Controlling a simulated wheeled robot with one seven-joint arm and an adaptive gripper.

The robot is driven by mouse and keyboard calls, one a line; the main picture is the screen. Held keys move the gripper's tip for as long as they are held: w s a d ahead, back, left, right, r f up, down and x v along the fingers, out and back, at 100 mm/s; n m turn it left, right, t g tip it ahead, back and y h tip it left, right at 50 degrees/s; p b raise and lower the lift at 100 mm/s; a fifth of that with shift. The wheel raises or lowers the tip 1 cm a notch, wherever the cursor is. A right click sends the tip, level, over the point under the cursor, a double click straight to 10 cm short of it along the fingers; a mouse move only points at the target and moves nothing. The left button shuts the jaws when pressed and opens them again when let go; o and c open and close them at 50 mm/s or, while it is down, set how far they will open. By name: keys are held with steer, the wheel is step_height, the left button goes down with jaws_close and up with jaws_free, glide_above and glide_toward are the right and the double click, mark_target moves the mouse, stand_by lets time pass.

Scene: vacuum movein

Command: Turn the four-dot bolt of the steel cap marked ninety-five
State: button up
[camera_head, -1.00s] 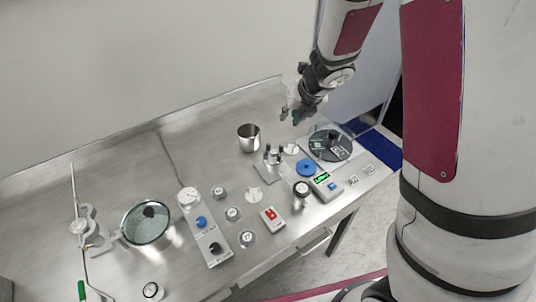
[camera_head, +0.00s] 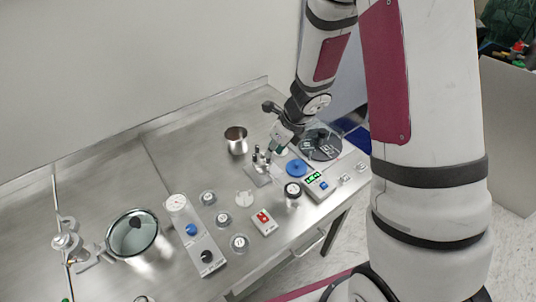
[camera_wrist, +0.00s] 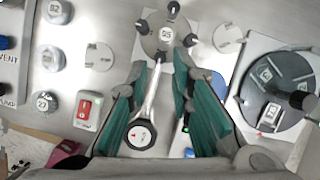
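The steel cap marked 95 (camera_wrist: 165,33) lies flat near the top of the wrist view, with several dark-headed upright bolts around its rim. It also shows in the head view (camera_head: 256,172), where my gripper is just above its far side. The bolt nearest my fingers (camera_wrist: 158,57) stands at the cap's lower edge. I cannot read dots on any bolt head. My gripper (camera_wrist: 160,72) is open, its green fingers spread on either side of that bolt's image, with nothing held. It shows in the head view (camera_head: 276,150).
A red switch box (camera_wrist: 88,110), a white disc (camera_wrist: 98,55) and caps marked 27 (camera_wrist: 45,103) and 82 (camera_wrist: 58,10) lie left. A metal cup (camera_head: 235,139) stands behind. A blue disc (camera_head: 297,168) lies nearby.

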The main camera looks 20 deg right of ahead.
steer(key=shift+x, duration=2.2)
steer(key=shift+c, duration=0.5)
jaws_close()
